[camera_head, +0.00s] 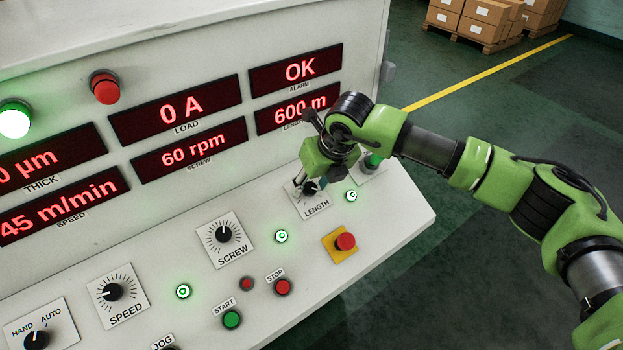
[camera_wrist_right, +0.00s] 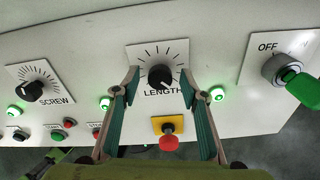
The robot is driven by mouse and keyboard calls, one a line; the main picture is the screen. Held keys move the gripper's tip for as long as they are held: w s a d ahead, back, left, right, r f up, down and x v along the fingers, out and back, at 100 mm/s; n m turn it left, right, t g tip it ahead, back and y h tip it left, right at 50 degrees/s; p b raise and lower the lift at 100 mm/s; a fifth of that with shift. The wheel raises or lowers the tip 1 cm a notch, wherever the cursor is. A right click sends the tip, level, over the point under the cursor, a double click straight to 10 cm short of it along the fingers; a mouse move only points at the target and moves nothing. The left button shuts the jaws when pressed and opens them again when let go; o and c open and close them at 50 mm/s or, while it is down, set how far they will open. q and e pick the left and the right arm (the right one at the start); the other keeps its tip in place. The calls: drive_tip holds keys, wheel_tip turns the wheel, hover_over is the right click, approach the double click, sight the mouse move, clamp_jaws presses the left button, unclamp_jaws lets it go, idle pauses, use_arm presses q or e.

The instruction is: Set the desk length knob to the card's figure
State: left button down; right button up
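The black LENGTH knob (camera_head: 309,187) sits on a white dial plate at the right end of the desk. In the right wrist view the LENGTH knob (camera_wrist_right: 160,76) shows between my fingers, its white mark hard to read. My right gripper (camera_head: 322,178) is just over the knob and partly covers its plate. In the wrist view the right gripper (camera_wrist_right: 158,84) is open, with a finger on each side and gaps to the knob; contact cannot be told. The length display (camera_head: 298,109) reads 600 m. No card is in view. My left gripper is out of view.
The SCREW knob (camera_head: 223,234) and SPEED knob (camera_head: 112,292) are to the left. A red mushroom button (camera_head: 345,241) on a yellow plate is in front of the LENGTH knob. A green-handled OFF switch (camera_wrist_right: 300,85) is on the right. Lit green buttons (camera_head: 281,236) stand between.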

drive_tip(key=shift+f, duration=0.25)
